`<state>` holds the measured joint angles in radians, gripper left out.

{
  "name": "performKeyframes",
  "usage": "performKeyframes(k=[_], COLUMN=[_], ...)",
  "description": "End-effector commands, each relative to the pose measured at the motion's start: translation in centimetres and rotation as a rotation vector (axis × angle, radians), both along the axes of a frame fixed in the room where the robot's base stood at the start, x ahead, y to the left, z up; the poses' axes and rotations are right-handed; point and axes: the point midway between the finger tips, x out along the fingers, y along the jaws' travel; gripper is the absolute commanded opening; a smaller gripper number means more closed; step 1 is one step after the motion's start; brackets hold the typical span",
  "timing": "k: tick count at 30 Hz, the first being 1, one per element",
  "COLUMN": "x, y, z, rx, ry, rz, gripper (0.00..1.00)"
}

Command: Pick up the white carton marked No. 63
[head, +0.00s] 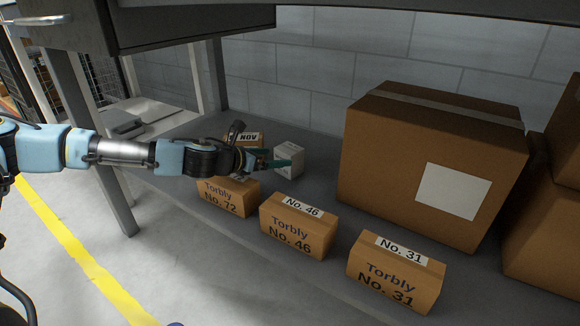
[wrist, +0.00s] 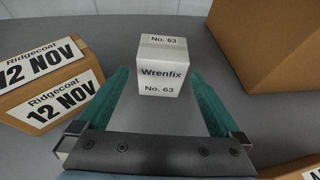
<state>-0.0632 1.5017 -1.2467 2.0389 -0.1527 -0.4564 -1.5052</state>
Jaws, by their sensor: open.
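In the head view my gripper (head: 277,163) comes in from the left, low over the shelf.
A brown Ridgecoat box (wrist: 48,85) stands left of the carton. A large brown box (head: 390,150) stands to the right. Boxes No. 72 (head: 229,197), No. 46 (head: 297,226) and No. 31 (head: 394,273) line the front. An upper shelf (head: 350,10) hangs overhead.

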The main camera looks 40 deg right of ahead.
Motion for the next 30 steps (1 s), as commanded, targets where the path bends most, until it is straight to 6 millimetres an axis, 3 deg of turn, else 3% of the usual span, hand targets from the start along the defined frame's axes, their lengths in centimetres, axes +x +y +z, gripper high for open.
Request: performKeyframes(k=[18,26,30], x=[0.1,0.2,0.2], y=[-6.4,-6.7,-6.7], z=[-2.8,-2.7,-2.7], rx=[0.002,0.002,0.002], ry=[-0.003,-0.001,-0.002], rz=[-0.002,-0.002,-0.002], gripper=[1.0,1.0,0.88])
